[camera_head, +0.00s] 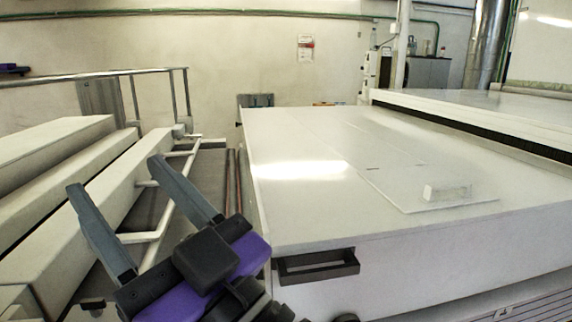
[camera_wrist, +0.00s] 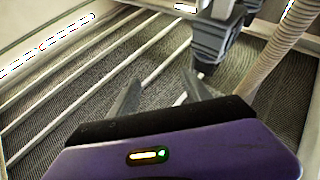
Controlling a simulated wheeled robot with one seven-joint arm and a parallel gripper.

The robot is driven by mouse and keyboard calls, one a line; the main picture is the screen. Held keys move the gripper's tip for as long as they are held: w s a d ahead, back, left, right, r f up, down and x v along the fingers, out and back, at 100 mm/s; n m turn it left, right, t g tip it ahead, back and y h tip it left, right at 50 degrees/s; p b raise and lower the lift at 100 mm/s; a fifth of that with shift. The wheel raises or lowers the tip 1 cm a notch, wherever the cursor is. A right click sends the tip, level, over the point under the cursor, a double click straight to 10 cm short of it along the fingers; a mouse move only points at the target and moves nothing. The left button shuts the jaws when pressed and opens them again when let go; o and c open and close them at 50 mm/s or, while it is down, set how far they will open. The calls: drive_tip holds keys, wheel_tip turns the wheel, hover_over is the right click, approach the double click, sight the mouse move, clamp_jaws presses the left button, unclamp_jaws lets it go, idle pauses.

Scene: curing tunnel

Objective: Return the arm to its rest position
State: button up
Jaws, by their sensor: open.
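My gripper (camera_head: 112,178) is at the lower left in the head view, a purple body with two long grey fingers spread apart. It is open, with nothing between the fingers. It is in front of the pale rails and left of the white machine top. In the wrist view my gripper (camera_wrist: 162,88) has its two grey fingertips apart above a dark ribbed floor (camera_wrist: 130,55). The upper arm is out of sight in the head view.
The large white machine top (camera_head: 310,215) fills the centre and right, with a dark handle (camera_head: 318,265) on its front. Long pale beams (camera_head: 60,170) and a metal railing (camera_head: 90,77) stand left. A ribbed hose (camera_wrist: 278,50) shows in the wrist view.

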drive_tip(key=d+f+m+t+h, duration=0.65)
drive_tip(key=d+f+h, duration=0.2)
drive_tip(key=d, duration=0.25)
drive_tip(key=d+f+m+t+h, duration=0.5)
drive_tip(key=d+f+m+h, duration=0.3)
drive_tip(key=d+f, duration=0.3)
drive_tip(key=s+d+f+g+h, duration=0.1)
drive_tip(key=s+d+f+g, duration=0.1)
drive_tip(key=s+d+f, duration=0.3)
drive_tip(key=s+d+f+n+g+h, duration=0.1)
drive_tip(key=s+d+f+g+h, duration=0.1)
drive_tip(key=s+f, duration=0.6)
drive_tip(key=s+d+f+g+h, duration=0.1)
drive_tip(key=s+d+f+g, duration=0.3)
drive_tip(key=s+d+f, duration=0.3)
drive_tip(key=s, duration=0.4)
drive_tip(key=shift+s+d, duration=0.2)
drive_tip(key=shift+d, duration=0.1)
drive_tip(key=shift+f+n, duration=0.1)
drive_tip(key=shift+n, duration=0.15)
